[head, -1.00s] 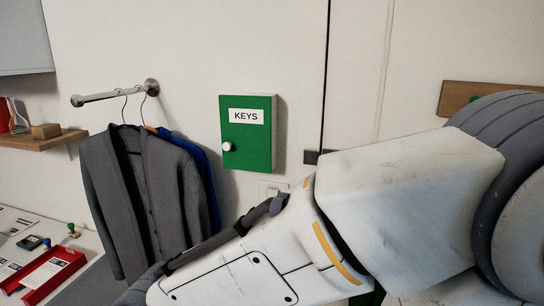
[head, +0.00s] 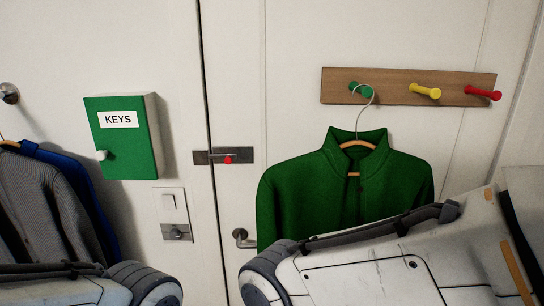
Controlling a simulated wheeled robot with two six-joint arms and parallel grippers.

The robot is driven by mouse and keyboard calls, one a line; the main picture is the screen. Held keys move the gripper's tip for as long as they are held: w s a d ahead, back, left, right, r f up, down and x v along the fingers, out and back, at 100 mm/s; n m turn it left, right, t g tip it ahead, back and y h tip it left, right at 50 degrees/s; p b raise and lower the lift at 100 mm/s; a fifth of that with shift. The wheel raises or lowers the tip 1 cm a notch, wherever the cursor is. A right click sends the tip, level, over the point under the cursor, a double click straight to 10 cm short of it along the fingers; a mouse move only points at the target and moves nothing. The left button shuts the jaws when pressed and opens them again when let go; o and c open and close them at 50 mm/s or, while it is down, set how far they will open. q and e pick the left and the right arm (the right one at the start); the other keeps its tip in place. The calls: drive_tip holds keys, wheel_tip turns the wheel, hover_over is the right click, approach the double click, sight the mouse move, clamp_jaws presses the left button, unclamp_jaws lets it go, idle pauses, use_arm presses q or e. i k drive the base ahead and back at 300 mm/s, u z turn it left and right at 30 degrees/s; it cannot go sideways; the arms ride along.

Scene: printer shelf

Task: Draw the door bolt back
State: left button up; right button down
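The door bolt (head: 240,155) is a small dark metal bar with a red knob (head: 227,160). It sits across the gap between the wall and the white door (head: 232,95), with a plate on each side. My two arms show along the bottom of the head view, one at the lower left and one at the lower right. Neither gripper's fingertips are in view. Nothing of mine touches the bolt in this view.
A green KEYS cabinet (head: 127,152) hangs left of the bolt, above a switch plate (head: 174,215). A door handle (head: 241,238) is below the bolt. A green jacket (head: 330,205) hangs from a wooden peg rail (head: 395,88) to the right.

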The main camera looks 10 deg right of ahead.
sight(228, 158)
drive_tip(key=z, duration=0.05)
drive_tip(key=k, duration=1.3)
drive_tip(key=u, duration=0.8)
drive_tip(key=i, duration=1.25)
drive_tip(key=z, duration=0.6)
